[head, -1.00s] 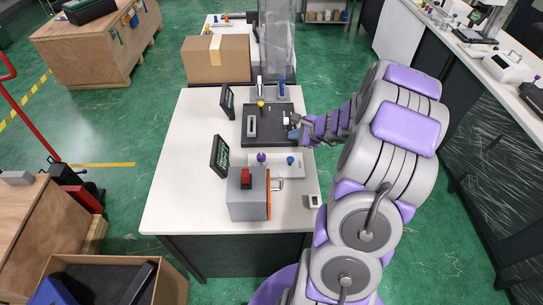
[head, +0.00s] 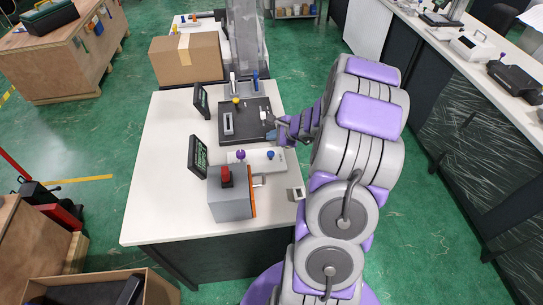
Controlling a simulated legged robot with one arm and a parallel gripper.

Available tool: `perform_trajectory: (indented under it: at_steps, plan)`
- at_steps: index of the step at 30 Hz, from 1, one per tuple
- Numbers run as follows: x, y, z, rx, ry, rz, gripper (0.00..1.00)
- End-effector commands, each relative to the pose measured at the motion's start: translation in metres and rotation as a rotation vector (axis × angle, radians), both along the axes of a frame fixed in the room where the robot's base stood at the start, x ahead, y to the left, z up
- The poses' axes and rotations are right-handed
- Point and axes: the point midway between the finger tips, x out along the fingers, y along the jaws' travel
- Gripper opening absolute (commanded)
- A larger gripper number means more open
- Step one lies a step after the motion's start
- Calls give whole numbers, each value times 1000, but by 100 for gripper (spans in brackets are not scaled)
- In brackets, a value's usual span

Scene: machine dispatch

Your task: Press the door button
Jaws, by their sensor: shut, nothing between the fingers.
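My gripper (head: 271,135) is shut and small in the head view. It is at the lower right edge of a black board (head: 228,137) on the white table (head: 165,150). The board carries a grey slotted piece (head: 228,123), a yellow knob (head: 236,100) and a small white part (head: 264,113). In front of it, a pale plate (head: 262,163) carries a purple knob (head: 240,154) and a blue knob (head: 270,154). A grey box with an orange side (head: 230,200) has a red top piece (head: 226,176). I cannot tell which part is the door button. Contact at the fingertips is unclear.
Two dark upright screens, one near (head: 198,157) and one far (head: 201,100), stand on the table. A small white device (head: 296,193) is at its right edge. A cardboard box (head: 185,58) is behind. A long counter (head: 440,45) runs along the right. Green floor lies between.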

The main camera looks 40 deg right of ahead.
Motion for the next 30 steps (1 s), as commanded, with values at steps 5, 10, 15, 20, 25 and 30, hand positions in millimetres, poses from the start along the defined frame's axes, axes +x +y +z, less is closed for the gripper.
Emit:
perform_trajectory:
  at_steps: [5, 10, 15, 20, 25, 30]
  plan:
    - [-1, 1, -30, 0, 3, 0, 0]
    - [0, -1, -49, 3, -1, 0, 0]
    - [0, -2, -56, 2, 0, 0, 0]
    - [0, -1, -54, 1, 0, -1, 0]
    - [0, 0, -54, 0, 0, 0, 0]
    - [0, 0, -54, 0, 0, 0, 0]
